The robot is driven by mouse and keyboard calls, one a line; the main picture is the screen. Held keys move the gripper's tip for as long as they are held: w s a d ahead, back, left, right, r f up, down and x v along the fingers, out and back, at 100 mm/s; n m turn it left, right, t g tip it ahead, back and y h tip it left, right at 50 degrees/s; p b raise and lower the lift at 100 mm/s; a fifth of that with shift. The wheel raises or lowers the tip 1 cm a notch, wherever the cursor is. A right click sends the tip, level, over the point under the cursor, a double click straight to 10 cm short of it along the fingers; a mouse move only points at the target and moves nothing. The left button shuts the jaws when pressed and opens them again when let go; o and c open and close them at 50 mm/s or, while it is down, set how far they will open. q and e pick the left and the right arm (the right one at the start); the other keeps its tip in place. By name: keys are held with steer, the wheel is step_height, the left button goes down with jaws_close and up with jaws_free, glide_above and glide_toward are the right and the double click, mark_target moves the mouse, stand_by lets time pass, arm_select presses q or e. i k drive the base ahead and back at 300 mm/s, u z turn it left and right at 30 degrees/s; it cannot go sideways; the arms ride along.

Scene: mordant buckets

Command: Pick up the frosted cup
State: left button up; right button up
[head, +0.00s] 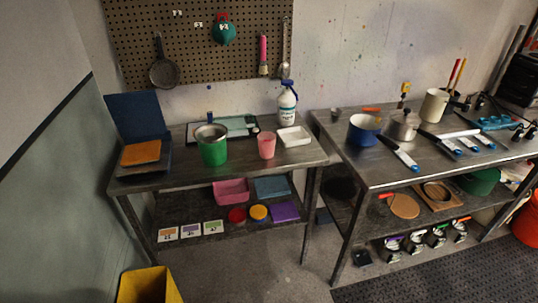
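A pink, translucent-looking cup (266,146) stands upright near the front edge of the left metal table (236,163); its frosted look fits the task's cup. A green bucket (214,151) with a metallic rim stands to its left, with a gap between them. A white tray (295,140) lies close to its right. Neither of my grippers is in the head view.
A white spray bottle (287,105) with a blue top stands behind the tray. A dark framed board (238,125) lies behind the bucket. The right table (372,175) holds a blue bowl (364,129) and a pot (404,125). A yellow bin (148,285) stands on the floor.

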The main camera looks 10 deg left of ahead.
mark_target(267, 146)
steer(key=z, duration=0.8)
steer(key=i, duration=0.95)
steer(key=u, duration=2.7)
